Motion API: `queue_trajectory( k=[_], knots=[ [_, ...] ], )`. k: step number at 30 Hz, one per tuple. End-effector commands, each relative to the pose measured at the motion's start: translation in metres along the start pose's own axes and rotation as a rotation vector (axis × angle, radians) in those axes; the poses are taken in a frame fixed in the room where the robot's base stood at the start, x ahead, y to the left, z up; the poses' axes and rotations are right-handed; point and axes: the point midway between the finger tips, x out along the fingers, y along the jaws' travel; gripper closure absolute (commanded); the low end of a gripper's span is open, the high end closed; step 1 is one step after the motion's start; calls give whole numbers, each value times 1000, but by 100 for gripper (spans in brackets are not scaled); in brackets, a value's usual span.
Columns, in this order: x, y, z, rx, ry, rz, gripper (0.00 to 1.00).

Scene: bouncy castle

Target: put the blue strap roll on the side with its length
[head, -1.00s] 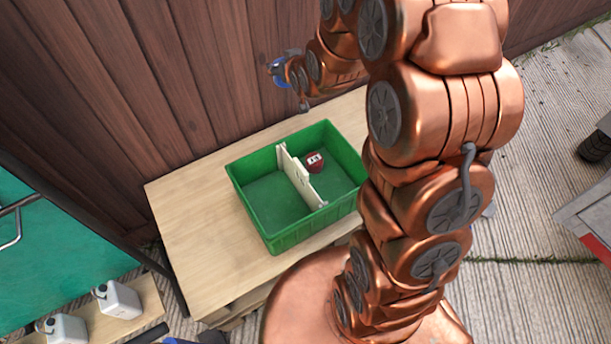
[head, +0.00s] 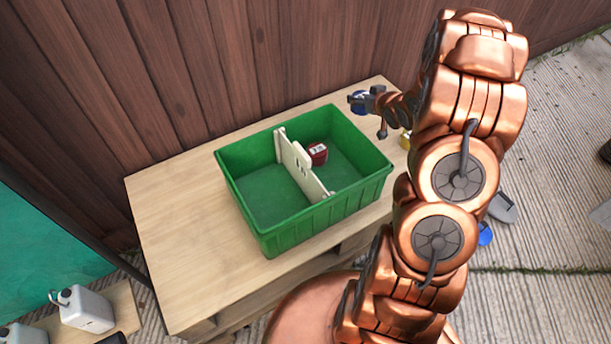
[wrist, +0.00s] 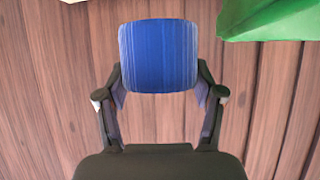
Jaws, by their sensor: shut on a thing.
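The blue strap roll (wrist: 158,55) is held between the fingers of my gripper (wrist: 160,95) in the wrist view. In the head view the roll (head: 357,99) is in the air at the back right, beyond the green crate (head: 325,212) and apart from it. A white divider (head: 303,170) splits the crate into a left and a right compartment. Small dark marks on the divider are too small to read. A red roll (head: 317,154) with a white label lies in the right compartment beside the divider. The left compartment is empty.
The crate stands on a wooden table (head: 175,215), with bare top to its left. A brown plank wall (head: 180,80) rises behind. A yellow thing (head: 405,139) shows partly behind my arm at the table's right. White canisters (head: 84,309) stand at the lower left.

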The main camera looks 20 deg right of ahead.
Motion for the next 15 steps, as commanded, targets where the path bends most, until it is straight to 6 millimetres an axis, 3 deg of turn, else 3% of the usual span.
queue_trajectory(
  k=[1, 6, 15],
  knots=[
    [6, 12, 21, 2, 1, 4, 74],
    [8, 33, 51, 1, 1, 2, 74],
    [14, 42, 75, 0, -2, -2, 74]
  ],
)
